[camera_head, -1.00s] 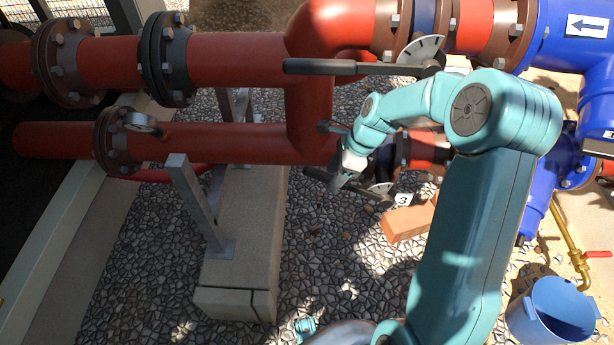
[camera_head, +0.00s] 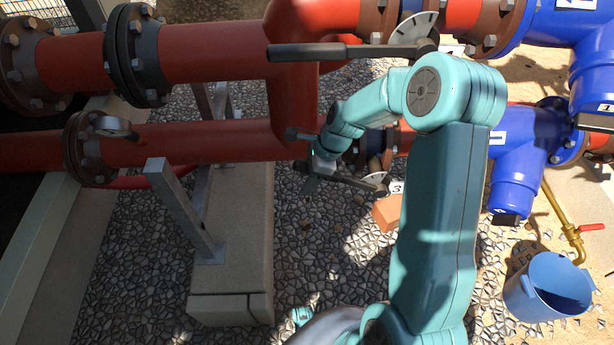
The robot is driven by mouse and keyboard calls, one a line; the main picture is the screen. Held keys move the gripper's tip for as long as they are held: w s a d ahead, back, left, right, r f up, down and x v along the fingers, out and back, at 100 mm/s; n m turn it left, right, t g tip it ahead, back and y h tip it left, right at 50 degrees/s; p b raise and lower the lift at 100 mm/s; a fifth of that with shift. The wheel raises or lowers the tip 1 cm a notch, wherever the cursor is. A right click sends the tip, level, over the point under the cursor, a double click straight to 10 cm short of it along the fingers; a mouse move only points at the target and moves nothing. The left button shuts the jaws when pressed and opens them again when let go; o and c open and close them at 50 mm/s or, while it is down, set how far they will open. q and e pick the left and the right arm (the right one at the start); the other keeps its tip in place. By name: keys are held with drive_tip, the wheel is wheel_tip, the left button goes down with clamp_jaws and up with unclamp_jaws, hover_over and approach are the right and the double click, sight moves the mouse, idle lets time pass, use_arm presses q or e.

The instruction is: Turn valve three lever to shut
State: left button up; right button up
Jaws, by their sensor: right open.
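The valve three lever (camera_head: 352,180) is a dark bar low in the middle, beside a white tag with a 3 (camera_head: 397,188) and a pale round plate (camera_head: 374,181). It runs left from the valve on the lower red pipe. My right gripper (camera_head: 304,161) is at the lever's free left end, with its fingers apart above and below it in the picture. I cannot tell whether the fingers touch the lever. My right wrist and forearm hide part of the valve body. My left gripper is not in view.
A longer dark lever (camera_head: 310,51) sits on the upper red pipe (camera_head: 205,57), above my wrist. A brick (camera_head: 387,213) lies on the gravel below the tag. A grey post (camera_head: 183,210) on a concrete block stands left. A blue bucket (camera_head: 548,287) is at right.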

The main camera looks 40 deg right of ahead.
clamp_jaws()
idle(1.4)
